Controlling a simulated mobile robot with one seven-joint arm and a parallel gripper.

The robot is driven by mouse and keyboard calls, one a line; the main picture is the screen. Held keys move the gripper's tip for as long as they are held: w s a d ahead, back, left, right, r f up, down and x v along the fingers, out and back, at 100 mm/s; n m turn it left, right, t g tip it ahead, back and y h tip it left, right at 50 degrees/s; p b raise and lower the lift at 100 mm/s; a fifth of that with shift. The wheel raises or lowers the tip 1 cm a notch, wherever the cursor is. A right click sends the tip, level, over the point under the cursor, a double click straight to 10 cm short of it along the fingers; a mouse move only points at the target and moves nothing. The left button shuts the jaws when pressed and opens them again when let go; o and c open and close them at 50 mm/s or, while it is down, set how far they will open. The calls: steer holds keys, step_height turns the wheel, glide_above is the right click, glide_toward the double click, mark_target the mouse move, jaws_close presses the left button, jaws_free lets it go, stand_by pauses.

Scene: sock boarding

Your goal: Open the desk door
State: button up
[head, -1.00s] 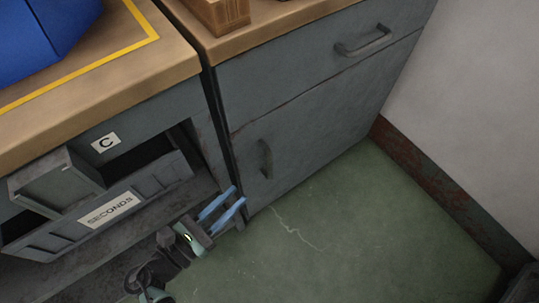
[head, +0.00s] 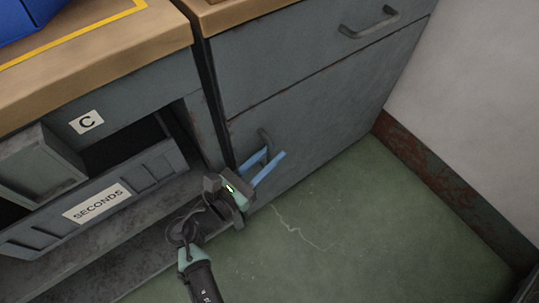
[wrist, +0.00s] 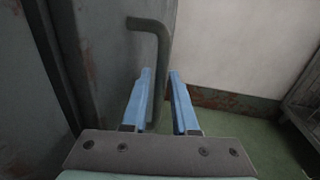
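The desk door (head: 325,125) is the grey lower panel of the right-hand cabinet, and it looks shut. Its handle (head: 265,138) is a dark vertical bar near the door's left edge; in the wrist view the handle (wrist: 160,60) rises ahead of my gripper. My gripper (head: 271,159) has two blue fingers, open, at the handle.
A drawer with a horizontal handle (head: 369,22) is above the door. To the left is an open shelf with a grey bin labelled SECONDS (head: 95,200). Green floor (head: 330,220) is clear in front of the door. A white wall (head: 470,100) stands to the right.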

jaws_close()
stand_by(1.3)
